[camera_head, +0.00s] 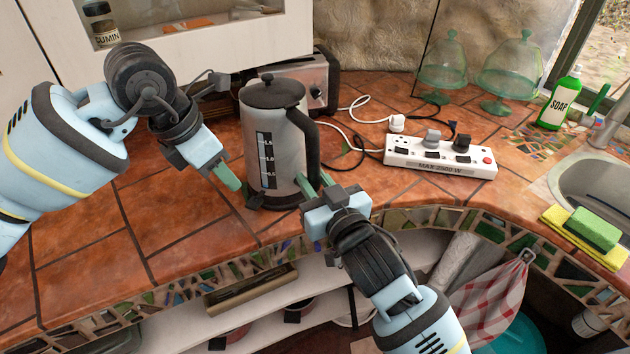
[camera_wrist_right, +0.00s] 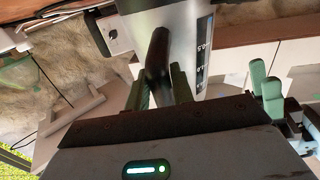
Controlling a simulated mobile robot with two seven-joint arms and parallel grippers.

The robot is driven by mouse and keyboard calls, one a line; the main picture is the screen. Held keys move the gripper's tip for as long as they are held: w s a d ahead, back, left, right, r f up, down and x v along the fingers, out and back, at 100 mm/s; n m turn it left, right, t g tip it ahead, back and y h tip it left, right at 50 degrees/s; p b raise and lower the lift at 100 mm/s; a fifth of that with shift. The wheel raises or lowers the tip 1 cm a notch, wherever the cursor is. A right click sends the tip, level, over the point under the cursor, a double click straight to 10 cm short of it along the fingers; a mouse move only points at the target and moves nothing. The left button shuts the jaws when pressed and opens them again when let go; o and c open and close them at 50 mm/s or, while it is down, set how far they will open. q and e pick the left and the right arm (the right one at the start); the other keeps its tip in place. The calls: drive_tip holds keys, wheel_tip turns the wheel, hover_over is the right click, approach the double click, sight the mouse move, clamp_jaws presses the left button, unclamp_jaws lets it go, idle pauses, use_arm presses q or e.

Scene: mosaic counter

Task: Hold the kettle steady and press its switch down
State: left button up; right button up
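A grey metal kettle (camera_head: 268,135) with a black lid, a black handle and a water-level window stands upright on the counter. A small black tab, likely the switch (camera_head: 254,202), sticks out low on its left side. My right gripper (camera_head: 315,184) is at the lower handle; the right wrist view shows the handle (camera_wrist_right: 158,62) between its two green fingers, which appear closed against it. My left gripper (camera_head: 230,182) is left of the kettle, above and beside the tab, apart from it. Its green fingertips also show close together in the right wrist view (camera_wrist_right: 266,88).
A toaster (camera_head: 305,80) stands close behind the kettle. A white power strip (camera_head: 440,158) with plugs and cables lies to the right. Glass domes (camera_head: 510,70), a soap bottle (camera_head: 562,100) and a sink (camera_head: 590,180) are further right. The tiled counter (camera_head: 90,235) is clear at left.

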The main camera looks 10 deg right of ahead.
clamp_jaws()
idle(1.0)
